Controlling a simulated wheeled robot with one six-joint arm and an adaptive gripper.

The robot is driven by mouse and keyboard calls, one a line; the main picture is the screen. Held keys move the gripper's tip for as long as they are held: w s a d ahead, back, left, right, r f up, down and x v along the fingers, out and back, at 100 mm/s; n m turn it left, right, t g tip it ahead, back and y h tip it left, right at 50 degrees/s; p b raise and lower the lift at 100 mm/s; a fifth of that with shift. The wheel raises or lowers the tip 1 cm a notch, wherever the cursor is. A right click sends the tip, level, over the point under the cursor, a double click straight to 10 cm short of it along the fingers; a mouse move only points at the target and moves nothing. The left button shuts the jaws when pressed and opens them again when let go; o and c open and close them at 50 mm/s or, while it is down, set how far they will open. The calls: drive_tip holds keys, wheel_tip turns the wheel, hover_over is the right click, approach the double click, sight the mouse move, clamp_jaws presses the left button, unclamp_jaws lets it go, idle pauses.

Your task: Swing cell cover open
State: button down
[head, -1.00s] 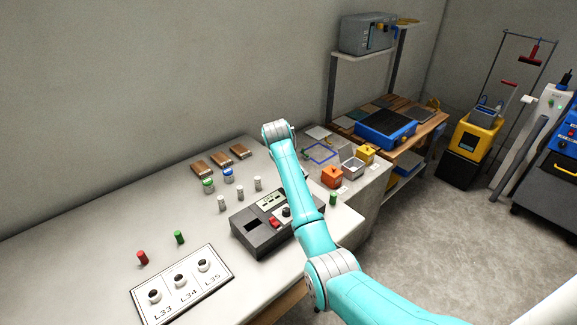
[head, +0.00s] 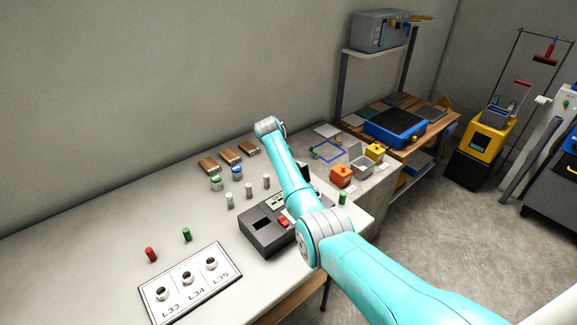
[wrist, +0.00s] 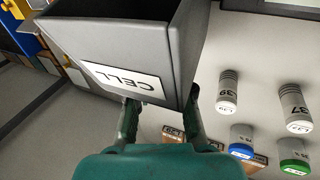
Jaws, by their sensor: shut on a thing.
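In the wrist view a grey, box-shaped cell cover (wrist: 115,50) with a white label reading CELL (wrist: 122,80) fills the upper left. My gripper (wrist: 161,103) has its two fingers at the cover's lower edge, one on each side of its corner, shut on it. How deep the grip is cannot be seen. In the head view the dark instrument (head: 256,236) with a square opening and a red button sits on the bench, partly behind my arm. My gripper is hidden behind the arm there.
White-topped vials (head: 248,191), blue- and green-capped vials (head: 237,173) and wooden blocks (head: 228,156) stand left of my arm. A labelled rack plate (head: 190,281) lies in front. Orange (head: 341,175) and yellow containers (head: 375,152) stand to the right. The bench's left part is clear.

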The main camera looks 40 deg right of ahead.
drive_tip(key=shift+w+a+f, duration=0.1)
drive_tip(key=shift+f, duration=1.3)
drive_tip(key=c, duration=1)
unclamp_jaws()
drive_tip(key=shift+c, duration=0.2)
drive_tip(key=shift+r, duration=0.25)
drive_tip(key=shift+r, duration=0.3)
drive_tip(key=v, duration=1.1)
drive_tip(key=shift+a+r, duration=0.15)
drive_tip(key=shift+a, duration=0.05)
